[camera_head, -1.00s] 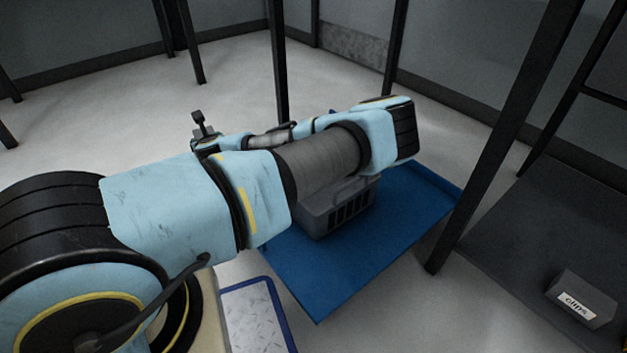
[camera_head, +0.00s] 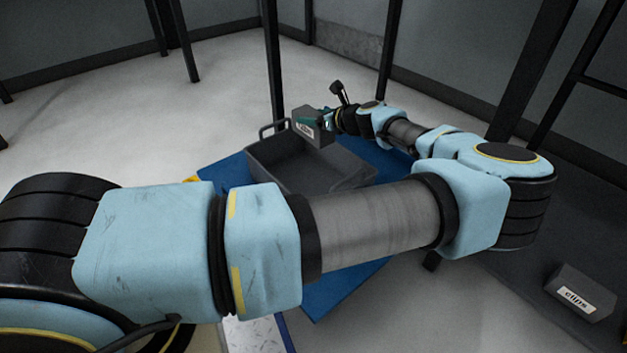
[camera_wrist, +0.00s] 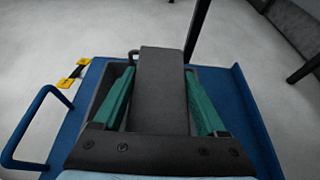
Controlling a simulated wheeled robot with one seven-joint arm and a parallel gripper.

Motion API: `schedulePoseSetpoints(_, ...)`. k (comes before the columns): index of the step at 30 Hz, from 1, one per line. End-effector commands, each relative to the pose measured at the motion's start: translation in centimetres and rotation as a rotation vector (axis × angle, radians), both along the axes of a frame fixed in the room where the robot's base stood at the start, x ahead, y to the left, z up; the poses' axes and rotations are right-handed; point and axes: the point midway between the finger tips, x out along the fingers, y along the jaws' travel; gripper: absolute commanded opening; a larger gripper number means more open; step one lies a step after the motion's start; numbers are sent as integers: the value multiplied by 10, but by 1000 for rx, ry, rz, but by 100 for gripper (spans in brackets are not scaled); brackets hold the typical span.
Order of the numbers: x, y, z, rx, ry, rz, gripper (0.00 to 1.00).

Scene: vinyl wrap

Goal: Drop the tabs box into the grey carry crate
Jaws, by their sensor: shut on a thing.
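A dark grey box (camera_head: 308,124) with a white label is held in my gripper (camera_head: 326,122) in the head view. The label is too small to read. The wrist view shows the box (camera_wrist: 161,85) between the two green fingers of my gripper (camera_wrist: 160,100), which are shut on it. The grey carry crate (camera_head: 268,172) is open at the top and sits on a blue surface. The box is above the crate's far side, near its handle. In the wrist view the box hides most of the crate (camera_wrist: 104,88).
The blue platform (camera_head: 325,300) has a blue rail (camera_wrist: 20,130) and yellow parts (camera_wrist: 72,72) at its side. Black posts (camera_head: 272,60) stand behind and to the right (camera_head: 520,80). A box labelled clips (camera_head: 582,292) lies on a dark surface at right.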

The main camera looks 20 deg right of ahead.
Motion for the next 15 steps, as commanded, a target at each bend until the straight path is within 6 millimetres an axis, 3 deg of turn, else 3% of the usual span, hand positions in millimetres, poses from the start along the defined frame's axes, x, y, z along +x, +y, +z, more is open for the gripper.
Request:
schedulePoseSetpoints(9,0,1,-40,-1,-1,0,8)
schedulePoseSetpoints(15,1,1,-53,0,-2,0,8)
